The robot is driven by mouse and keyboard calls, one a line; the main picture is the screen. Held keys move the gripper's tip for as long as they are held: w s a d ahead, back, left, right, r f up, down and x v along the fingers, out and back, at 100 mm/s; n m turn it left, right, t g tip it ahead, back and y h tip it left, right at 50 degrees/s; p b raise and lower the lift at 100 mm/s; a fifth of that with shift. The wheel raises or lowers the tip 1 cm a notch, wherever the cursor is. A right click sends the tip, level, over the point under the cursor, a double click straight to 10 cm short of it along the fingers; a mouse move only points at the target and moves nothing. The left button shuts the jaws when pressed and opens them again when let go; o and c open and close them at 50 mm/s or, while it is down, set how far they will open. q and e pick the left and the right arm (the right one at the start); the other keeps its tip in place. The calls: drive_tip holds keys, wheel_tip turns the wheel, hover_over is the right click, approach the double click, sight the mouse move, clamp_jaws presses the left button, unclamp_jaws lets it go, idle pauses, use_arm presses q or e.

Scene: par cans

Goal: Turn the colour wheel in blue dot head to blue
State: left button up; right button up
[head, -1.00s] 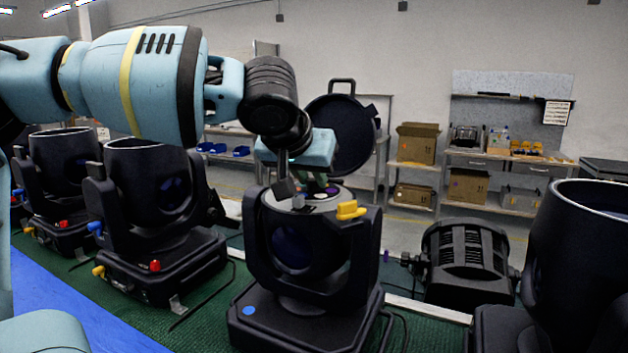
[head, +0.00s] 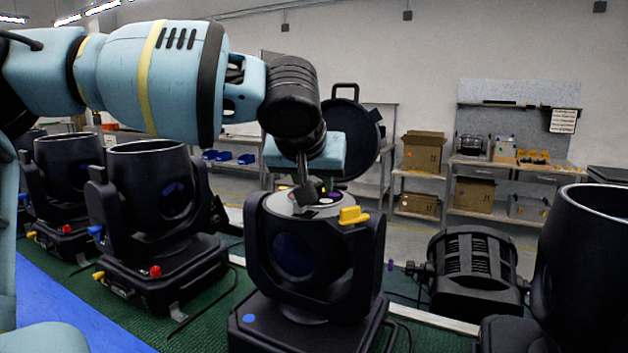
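The blue dot head (head: 305,255) is a black moving-head lamp in the middle of the head view, with a blue dot (head: 249,318) on its base. Its round lid (head: 352,140) stands open behind it, and a yellow latch (head: 353,215) sits on its right rim. The colour wheel (head: 328,198) shows only in part as small coloured spots in the open top; its set colour cannot be read. My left gripper (head: 308,192) points down at the open top, its dark fingertips at or just over the wheel area. Its finger gap is hidden. My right gripper is out of view.
Other black heads stand to the left (head: 160,200) and at the right edge (head: 580,260). A ribbed black lamp (head: 466,262) lies right of the blue dot head. Shelves with cardboard boxes (head: 424,151) stand behind. Green matting (head: 205,318) is clear at front left.

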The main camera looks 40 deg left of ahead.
use_arm(q)
drive_tip(key=shift+o, duration=1)
drive_tip(key=shift+v, duration=3.9)
drive_tip(key=shift+f, duration=0.1)
